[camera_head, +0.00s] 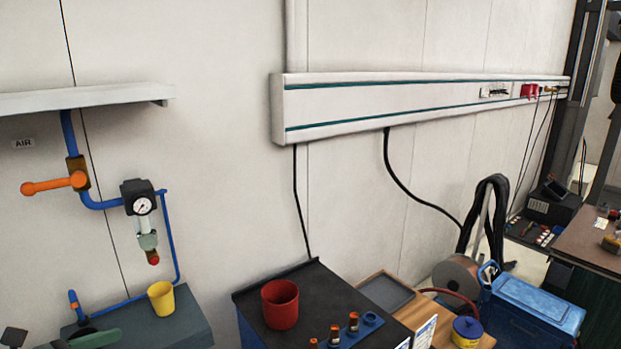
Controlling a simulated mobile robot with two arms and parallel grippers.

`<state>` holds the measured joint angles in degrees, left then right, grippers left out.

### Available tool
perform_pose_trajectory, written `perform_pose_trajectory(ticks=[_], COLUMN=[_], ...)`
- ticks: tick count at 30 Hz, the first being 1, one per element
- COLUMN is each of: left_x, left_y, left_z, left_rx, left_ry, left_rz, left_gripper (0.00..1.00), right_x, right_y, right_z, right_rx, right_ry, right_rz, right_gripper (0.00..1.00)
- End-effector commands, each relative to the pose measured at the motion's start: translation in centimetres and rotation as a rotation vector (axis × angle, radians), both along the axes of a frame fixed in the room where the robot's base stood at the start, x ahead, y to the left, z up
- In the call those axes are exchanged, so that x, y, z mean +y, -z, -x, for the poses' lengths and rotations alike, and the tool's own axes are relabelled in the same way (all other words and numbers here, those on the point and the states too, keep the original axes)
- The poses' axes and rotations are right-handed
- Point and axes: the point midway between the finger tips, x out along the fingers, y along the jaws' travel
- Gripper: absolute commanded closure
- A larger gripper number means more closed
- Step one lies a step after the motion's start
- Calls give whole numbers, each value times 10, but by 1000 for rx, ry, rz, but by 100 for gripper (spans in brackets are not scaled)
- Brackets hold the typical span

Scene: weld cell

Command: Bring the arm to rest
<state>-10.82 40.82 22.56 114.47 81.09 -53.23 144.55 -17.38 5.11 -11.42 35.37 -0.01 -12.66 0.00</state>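Neither of my grippers shows in the head view, and I see no part of either arm that I can name with certainty. A dark shape (14,337) and a green and black item (92,339) are cut off at the bottom left edge; I cannot tell what they are.
A yellow cup (161,298) stands on a grey-green bench (185,325) below blue air piping with an orange-handled valve (55,184) and a gauge (142,206). A red cup (280,303) stands on a black-topped cabinet (325,290). A blue box (535,300) is at right.

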Motion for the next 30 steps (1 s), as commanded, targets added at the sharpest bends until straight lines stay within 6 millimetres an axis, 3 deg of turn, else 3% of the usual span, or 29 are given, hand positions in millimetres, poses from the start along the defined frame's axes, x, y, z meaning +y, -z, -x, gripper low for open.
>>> perform_pose_trajectory(ticks=[11, 17, 23, 30], left_x=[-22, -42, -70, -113], left_y=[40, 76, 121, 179], left_z=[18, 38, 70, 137], left_rx=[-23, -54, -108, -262], left_ry=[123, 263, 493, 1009], left_rz=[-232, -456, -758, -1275], left_gripper=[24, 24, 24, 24], right_x=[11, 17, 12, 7], right_y=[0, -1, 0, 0], right_z=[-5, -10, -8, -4], right_rx=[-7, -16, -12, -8], right_ry=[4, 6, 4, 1], right_rz=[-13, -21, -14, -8], right_gripper=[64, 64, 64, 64])
